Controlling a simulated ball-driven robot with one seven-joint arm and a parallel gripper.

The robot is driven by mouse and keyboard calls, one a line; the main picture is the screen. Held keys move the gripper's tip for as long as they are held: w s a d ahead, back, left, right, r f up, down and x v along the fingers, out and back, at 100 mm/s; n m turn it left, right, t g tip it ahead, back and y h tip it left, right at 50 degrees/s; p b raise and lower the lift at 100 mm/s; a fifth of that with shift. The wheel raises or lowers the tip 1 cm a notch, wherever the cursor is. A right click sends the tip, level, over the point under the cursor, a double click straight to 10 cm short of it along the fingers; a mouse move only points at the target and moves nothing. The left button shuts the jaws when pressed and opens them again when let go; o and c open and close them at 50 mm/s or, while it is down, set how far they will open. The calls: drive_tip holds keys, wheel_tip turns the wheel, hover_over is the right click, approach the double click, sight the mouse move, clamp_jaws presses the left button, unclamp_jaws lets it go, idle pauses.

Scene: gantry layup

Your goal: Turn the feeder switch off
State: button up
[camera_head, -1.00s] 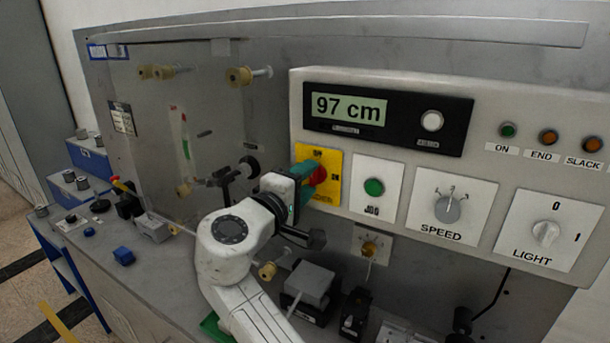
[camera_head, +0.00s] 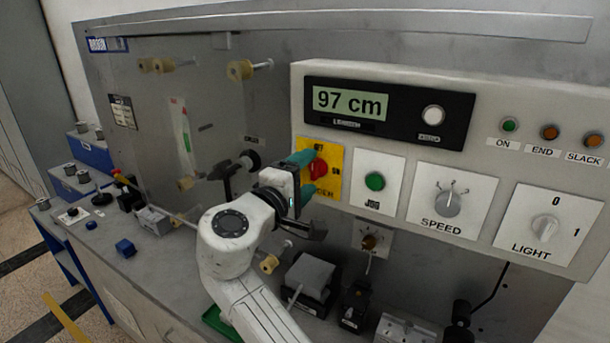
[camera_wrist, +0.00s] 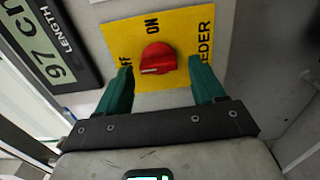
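The feeder switch is a red knob (camera_wrist: 157,60) on a yellow plate (camera_wrist: 112,38) lettered ON, FEEDER and a partly covered "FF". In the wrist view its white mark lies on the left side, towards the "FF" lettering. The knob also shows on the panel in the head view (camera_head: 318,168). My gripper (camera_wrist: 160,65) is open, with one green finger on each side of the knob and a visible gap to it. In the head view my gripper (camera_head: 306,174) has its fingers above and below the knob.
Right of the plate are a green button (camera_head: 375,181), the SPEED dial (camera_head: 447,204) and the LIGHT switch (camera_head: 545,228). Above is a display (camera_head: 349,103) reading 97 cm. Below, a grey-topped black block (camera_head: 311,276) stands on the bench under my arm.

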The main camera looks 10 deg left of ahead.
drive_tip(key=b+v, duration=0.3)
drive_tip(key=v, duration=0.7)
drive_tip(key=shift+s, duration=0.35)
drive_tip(key=shift+a, duration=0.15)
